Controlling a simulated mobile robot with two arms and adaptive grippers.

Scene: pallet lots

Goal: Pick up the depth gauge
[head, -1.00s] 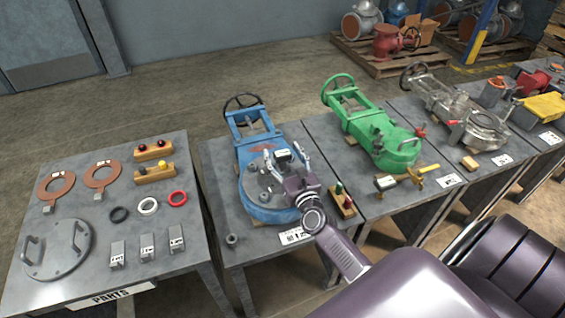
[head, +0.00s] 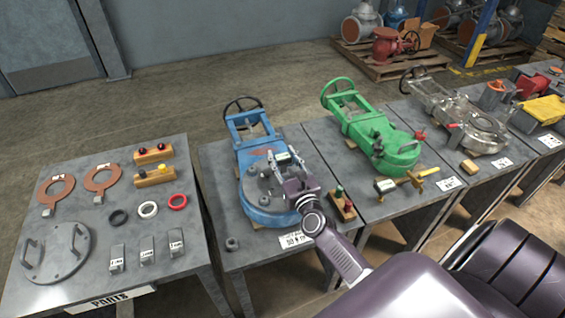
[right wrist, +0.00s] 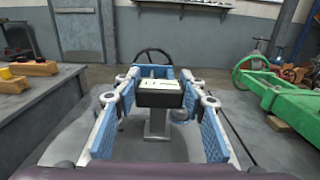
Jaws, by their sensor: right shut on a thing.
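The depth gauge (right wrist: 160,97) has a dark boxy head with a white display and a grey stem below it. In the head view the gauge (head: 283,157) stands upright over the round flange of the blue valve (head: 268,212). My right gripper (head: 286,166) is shut on it. In the right wrist view the blue-padded fingers of the gripper (right wrist: 160,82) lie on both sides of the gauge's head. The stem's foot appears to be at the flange, but I cannot tell whether it touches. My left gripper is not in view.
A green valve (head: 395,155) and a yellow-handled tool (head: 412,180) are on the table to the right. A small block with coloured knobs (head: 342,205) lies close beside my right gripper. The parts table (head: 195,240) at left holds rings, blocks and a handled disc.

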